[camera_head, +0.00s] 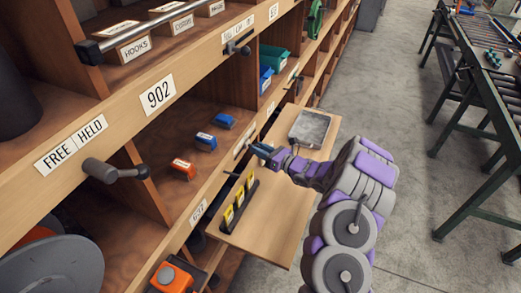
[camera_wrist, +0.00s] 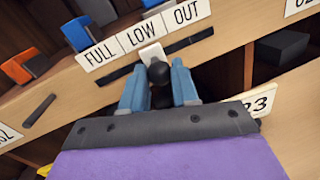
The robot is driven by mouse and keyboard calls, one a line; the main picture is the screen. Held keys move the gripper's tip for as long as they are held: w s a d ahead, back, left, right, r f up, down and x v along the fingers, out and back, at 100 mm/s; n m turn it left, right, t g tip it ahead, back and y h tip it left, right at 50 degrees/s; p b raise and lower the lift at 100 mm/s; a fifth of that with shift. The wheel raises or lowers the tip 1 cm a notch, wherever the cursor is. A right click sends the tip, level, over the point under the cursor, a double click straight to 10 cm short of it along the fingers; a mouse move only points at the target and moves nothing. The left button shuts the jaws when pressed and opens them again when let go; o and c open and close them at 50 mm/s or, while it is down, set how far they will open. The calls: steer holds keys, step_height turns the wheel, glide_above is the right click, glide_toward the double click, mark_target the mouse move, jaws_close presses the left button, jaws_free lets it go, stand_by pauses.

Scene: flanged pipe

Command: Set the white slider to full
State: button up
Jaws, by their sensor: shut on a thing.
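The white slider (camera_wrist: 151,53) is a small pale plate on the wooden shelf edge, just under the LOW label (camera_wrist: 140,37). A round black knob (camera_wrist: 159,72) stands in front of it. The FULL label (camera_wrist: 99,54) is to its left and the OUT label (camera_wrist: 186,14) to its right. A dark slot (camera_wrist: 188,40) runs along below the labels. My gripper (camera_wrist: 159,84) has its blue fingers closed around the black knob; the fingers hide part of the slot. In the head view my gripper (camera_head: 262,151) reaches the shelf edge from the right, and the slider is hard to make out.
A fold-out wooden board (camera_head: 262,228) lies below my gripper, carrying a grey tray (camera_head: 310,128) and a black rack with yellow tags (camera_head: 238,204). A black-knobbed lever (camera_head: 115,171) sticks out under FREE/HELD. The concrete floor (camera_head: 410,215) at right is clear up to a roller bench.

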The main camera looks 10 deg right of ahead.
jaws_close()
steer(key=s+a, duration=0.3)
steer(key=s, duration=0.2)
steer(key=shift+a, duration=0.35)
steer(key=shift+s+f, duration=0.1)
steer(key=shift+f, duration=0.05)
steer(key=o, duration=0.9)
jaws_free()
steer(key=shift+s, duration=0.1)
